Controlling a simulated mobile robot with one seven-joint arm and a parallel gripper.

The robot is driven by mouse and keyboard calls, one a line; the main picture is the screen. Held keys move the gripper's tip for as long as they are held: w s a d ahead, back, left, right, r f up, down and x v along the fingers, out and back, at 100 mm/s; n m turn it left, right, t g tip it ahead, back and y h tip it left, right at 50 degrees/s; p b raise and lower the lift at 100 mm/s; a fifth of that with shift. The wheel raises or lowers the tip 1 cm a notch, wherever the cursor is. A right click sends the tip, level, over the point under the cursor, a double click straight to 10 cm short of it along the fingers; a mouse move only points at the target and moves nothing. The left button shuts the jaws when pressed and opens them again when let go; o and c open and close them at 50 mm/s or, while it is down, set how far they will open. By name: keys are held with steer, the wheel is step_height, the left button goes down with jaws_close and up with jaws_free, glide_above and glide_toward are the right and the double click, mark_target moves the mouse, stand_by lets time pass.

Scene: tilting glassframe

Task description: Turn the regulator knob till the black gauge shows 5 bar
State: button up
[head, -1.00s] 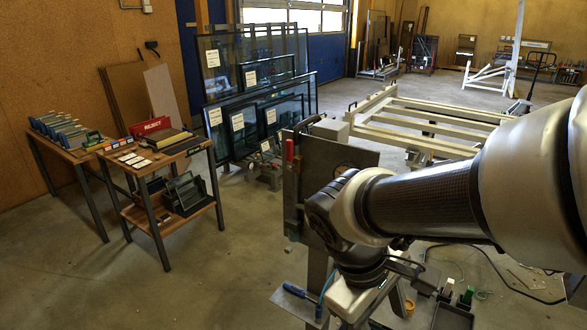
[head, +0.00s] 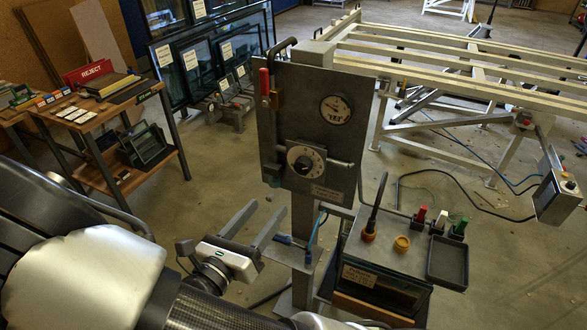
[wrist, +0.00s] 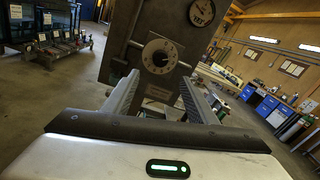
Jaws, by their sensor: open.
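The regulator knob (head: 303,162) is a dark knob on a pale round dial, low on an upright grey metal panel (head: 290,110). In the wrist view the knob (wrist: 160,57) appears just beyond and between the open fingertips (wrist: 160,78), and the gauge (wrist: 202,12) is at the top edge.
A red-handled lever (head: 265,85) is on the panel's left edge. A bench box (head: 400,245) with coloured plugs and a black tray stands to the lower right. A pale frame table (head: 430,55) is behind. A shelf with a REJECT sign (head: 90,72) is at left.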

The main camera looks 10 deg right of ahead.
mark_target(300, 169)
steer(key=x, duration=1.6)
steer(key=shift+s, duration=0.1)
steer(key=c, duration=1.1)
steer(key=shift+o, duration=0.2)
